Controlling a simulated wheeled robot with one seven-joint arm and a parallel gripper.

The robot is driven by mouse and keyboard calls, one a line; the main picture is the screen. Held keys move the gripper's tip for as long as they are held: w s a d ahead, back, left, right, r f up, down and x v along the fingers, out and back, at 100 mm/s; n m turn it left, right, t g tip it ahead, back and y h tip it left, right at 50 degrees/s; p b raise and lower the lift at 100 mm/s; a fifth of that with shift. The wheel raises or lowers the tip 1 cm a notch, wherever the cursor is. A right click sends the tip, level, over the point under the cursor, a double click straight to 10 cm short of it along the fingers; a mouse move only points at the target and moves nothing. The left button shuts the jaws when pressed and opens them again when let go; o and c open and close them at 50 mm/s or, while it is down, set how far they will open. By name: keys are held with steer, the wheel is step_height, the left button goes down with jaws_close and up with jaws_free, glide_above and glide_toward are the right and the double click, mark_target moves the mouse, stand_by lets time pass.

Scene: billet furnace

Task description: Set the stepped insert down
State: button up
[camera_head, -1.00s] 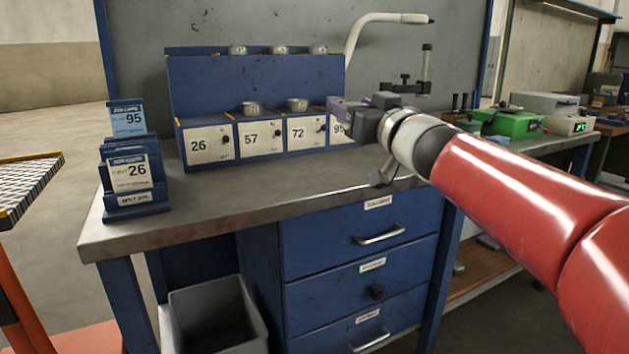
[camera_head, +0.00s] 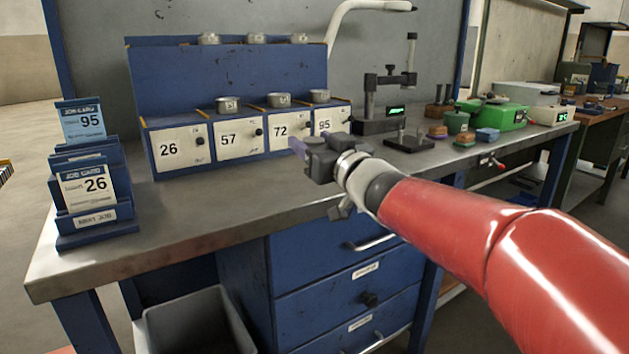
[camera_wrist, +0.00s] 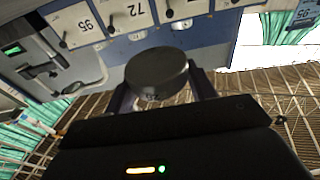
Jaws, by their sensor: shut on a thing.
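The stepped insert (camera_wrist: 155,73) is a dark grey round block in the wrist view. It sits between the two fingers of my gripper (camera_wrist: 163,88), which is shut on it; a small marking on its near side is too blurred to read. In the head view my gripper (camera_head: 300,147) is over the bench top (camera_head: 215,205), in front of the bins labelled 72 (camera_head: 281,127) and 95 (camera_head: 324,121). The insert cannot be made out there. In the wrist view the insert is clear of the bench, with the bin fronts upside down behind it.
A blue rack (camera_head: 235,80) holds several metal rings on its shelves. Card holders (camera_head: 95,200) stand at the left, showing 95 and 26.

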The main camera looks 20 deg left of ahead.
mark_target(315, 192)
step_height(315, 192, down, 7)
steer(key=shift+f+b, duration=0.1)
steer(key=shift+b, duration=0.45)
steer(key=o, duration=1.4)
steer(key=shift+f, duration=0.1)
steer(key=shift+o, duration=0.2)
steer(key=b+v, duration=0.1)
steer(key=v, duration=1.1)
